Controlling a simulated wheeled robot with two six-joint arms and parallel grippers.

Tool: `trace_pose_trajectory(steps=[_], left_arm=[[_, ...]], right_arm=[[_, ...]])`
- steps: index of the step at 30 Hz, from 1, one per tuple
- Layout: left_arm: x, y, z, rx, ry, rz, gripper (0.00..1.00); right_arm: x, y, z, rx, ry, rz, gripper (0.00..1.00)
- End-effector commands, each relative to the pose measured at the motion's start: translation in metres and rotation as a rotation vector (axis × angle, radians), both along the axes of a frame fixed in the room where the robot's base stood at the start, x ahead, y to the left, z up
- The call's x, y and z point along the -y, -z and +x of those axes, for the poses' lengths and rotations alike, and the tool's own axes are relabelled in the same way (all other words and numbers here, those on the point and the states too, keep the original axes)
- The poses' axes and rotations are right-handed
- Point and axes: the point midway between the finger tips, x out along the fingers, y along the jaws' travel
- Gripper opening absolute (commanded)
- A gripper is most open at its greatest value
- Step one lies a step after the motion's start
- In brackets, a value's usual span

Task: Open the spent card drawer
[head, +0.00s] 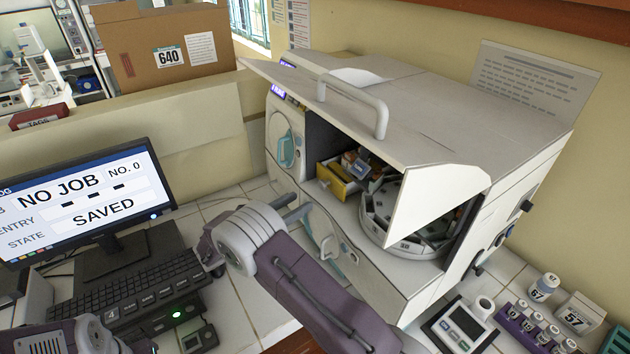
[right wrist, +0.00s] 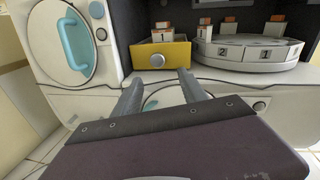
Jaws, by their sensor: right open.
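A yellow drawer (head: 337,182) with small cards in it sits inside the open incubator (head: 500,108), left of the white carousel (head: 372,232). My right gripper (head: 296,206) is open and empty, in front of the incubator and apart from the drawer. My left gripper's fingers are not visible.
The raised lid with its bar handle (head: 382,112) overhangs the opening. A round door (head: 283,140) with a teal handle is left of the opening. A monitor (head: 85,200) and keyboard (head: 125,295) stand at left. Vials in a purple rack (head: 530,328) are at lower right.

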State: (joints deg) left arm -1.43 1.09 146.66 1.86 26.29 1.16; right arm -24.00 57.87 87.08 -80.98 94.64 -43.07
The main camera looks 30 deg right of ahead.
Motion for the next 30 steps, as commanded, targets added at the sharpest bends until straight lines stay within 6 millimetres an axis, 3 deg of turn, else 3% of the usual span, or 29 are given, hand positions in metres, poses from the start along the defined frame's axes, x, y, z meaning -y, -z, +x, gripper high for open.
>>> trace_pose_trajectory(steps=[6, 19, 29, 30], left_arm=[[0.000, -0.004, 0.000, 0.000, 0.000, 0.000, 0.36], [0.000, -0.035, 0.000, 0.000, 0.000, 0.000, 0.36], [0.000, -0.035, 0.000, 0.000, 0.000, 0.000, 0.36], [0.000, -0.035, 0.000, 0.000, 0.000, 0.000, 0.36]], right_arm=[[0.001, -0.005, 0.006, -0.002, -0.014, -0.030, 0.50], [0.077, -0.005, 0.024, -0.002, -0.011, -0.025, 0.50], [0.085, -0.003, 0.027, 0.000, -0.013, -0.025, 0.50], [0.085, -0.003, 0.027, 0.000, -0.013, -0.025, 0.44]])
